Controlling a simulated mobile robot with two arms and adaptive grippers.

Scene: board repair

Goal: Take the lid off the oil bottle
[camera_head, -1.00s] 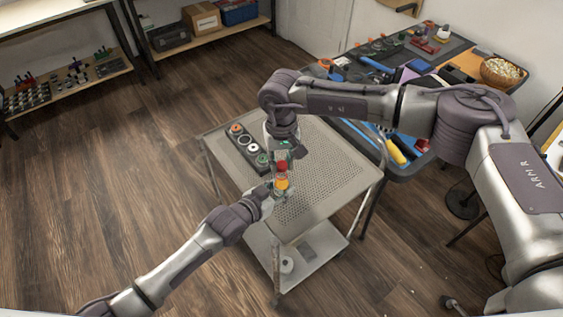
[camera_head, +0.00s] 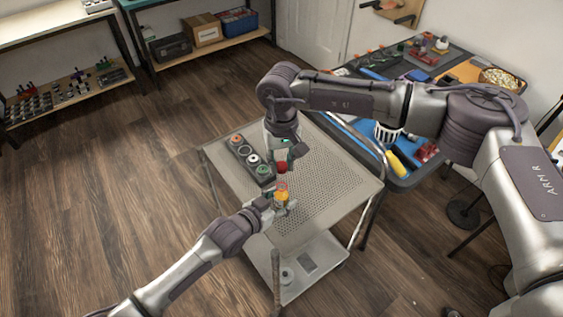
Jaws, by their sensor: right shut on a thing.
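The oil bottle (camera_head: 281,191) is small, with orange-amber contents, and shows upright over the front part of the metal cart top. My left gripper (camera_head: 279,203) reaches in from the lower left and is closed around the bottle's lower part, which its fingers partly hide. The red lid (camera_head: 282,168) is just above the bottle, with a small gap between them. My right gripper (camera_head: 284,160) points down from above and is shut on the lid. Its fingers hide part of the lid.
The perforated cart top (camera_head: 325,185) has a dark holder (camera_head: 243,150) with several round caps or rings along its left side. A cluttered workbench (camera_head: 400,182) stands behind on the right. The cart top is bare right of the bottle.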

